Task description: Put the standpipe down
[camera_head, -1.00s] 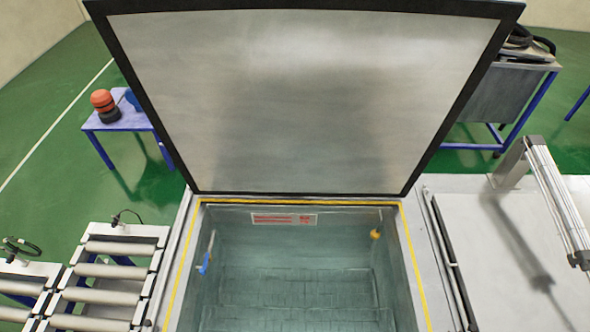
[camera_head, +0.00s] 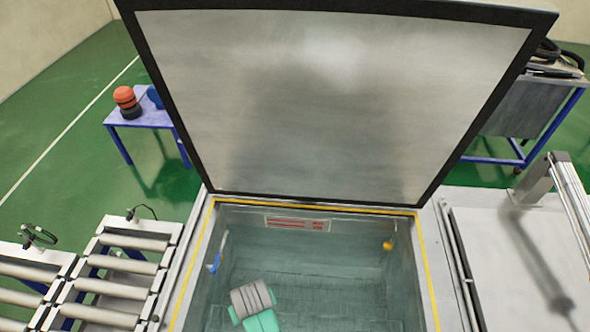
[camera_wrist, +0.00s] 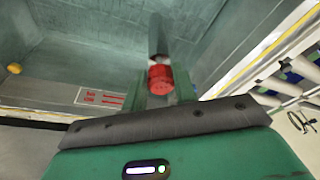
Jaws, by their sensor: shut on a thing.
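The standpipe (camera_wrist: 157,40) shows in the wrist view as a grey tube with a red ribbed collar. My gripper (camera_wrist: 161,88) is shut on it at the red collar, a green finger on each side. The tube points away from me into the grey-green tank (camera_wrist: 82,45); I cannot tell whether its far end touches anything. In the head view my gripper (camera_head: 256,308), with its grey band and green body, is low in the picture over the open tank (camera_head: 318,208). Its fingers and the standpipe are hidden there.
A large lid (camera_head: 330,100) stands open behind the tank. A blue-handled item (camera_head: 216,262) and a yellow fitting (camera_head: 388,245) are at the tank walls. Rollers (camera_head: 120,265) lie left; a flat lid with a cylinder (camera_head: 570,205) lies right. The tank floor looks clear.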

